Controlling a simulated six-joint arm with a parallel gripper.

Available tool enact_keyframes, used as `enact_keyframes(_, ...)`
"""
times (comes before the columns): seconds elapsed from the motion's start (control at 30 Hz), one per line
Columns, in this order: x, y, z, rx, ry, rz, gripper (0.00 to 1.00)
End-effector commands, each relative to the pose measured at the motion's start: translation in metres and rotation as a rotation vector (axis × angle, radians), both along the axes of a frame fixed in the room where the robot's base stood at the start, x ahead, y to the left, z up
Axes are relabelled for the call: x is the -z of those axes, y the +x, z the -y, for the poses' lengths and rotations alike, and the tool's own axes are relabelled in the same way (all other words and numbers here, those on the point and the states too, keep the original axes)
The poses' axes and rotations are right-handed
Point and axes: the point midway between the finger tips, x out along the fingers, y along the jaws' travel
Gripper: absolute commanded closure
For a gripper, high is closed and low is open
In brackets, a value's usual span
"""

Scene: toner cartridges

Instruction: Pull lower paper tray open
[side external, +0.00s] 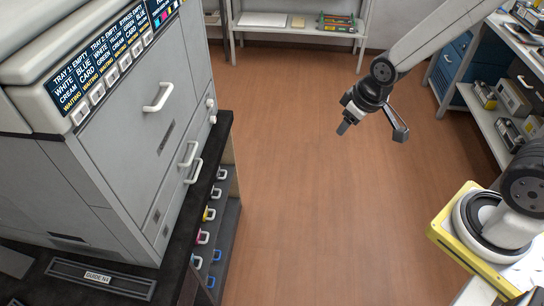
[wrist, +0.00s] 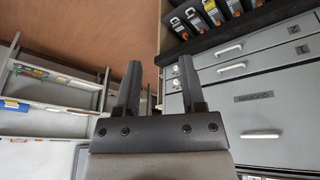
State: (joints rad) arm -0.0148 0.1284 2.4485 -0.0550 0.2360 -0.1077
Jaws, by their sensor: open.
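The grey printer stands on a dark bench at the left of the side view. Two drawers with white handles sit one above the other low on its front. The lower tray's handle (side external: 194,171) is just below the upper one (side external: 188,154); both drawers look closed. In the wrist view, which looks upside down, the lower tray's handle (wrist: 228,50) is right of the fingers, nearest the bench. My gripper (side external: 371,132) is open and empty in the air over the floor, well right of the printer. Its two fingers (wrist: 160,68) stand apart in the wrist view.
A larger door with a white handle (side external: 158,97) is above the trays. Toner cartridges with coloured handles (side external: 203,237) sit in the shelf under the bench. Shelving units (side external: 295,30) stand at the back and right. The brown floor (side external: 305,200) between is clear.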

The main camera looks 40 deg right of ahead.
Motion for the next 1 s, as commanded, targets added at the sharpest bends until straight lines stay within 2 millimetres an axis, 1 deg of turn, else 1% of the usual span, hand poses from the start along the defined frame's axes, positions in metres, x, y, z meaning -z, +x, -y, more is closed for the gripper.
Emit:
enact_keyframes(0.03,0.003,0.014,-0.002,-0.043,-0.015,0.021,0.49)
enact_keyframes(0.2,0.014,0.065,-0.009,-0.215,-0.076,0.118,0.49)
enact_keyframes(0.5,0.041,0.147,-0.032,-0.52,-0.189,0.3,0.49)
enact_keyframes(0.7,0.065,0.193,-0.053,-0.719,-0.268,0.426,0.49)
enact_keyframes(0.8,0.079,0.212,-0.064,-0.814,-0.308,0.49,0.49)
enact_keyframes(1.0,0.108,0.243,-0.091,-1.0,-0.388,0.625,0.49)
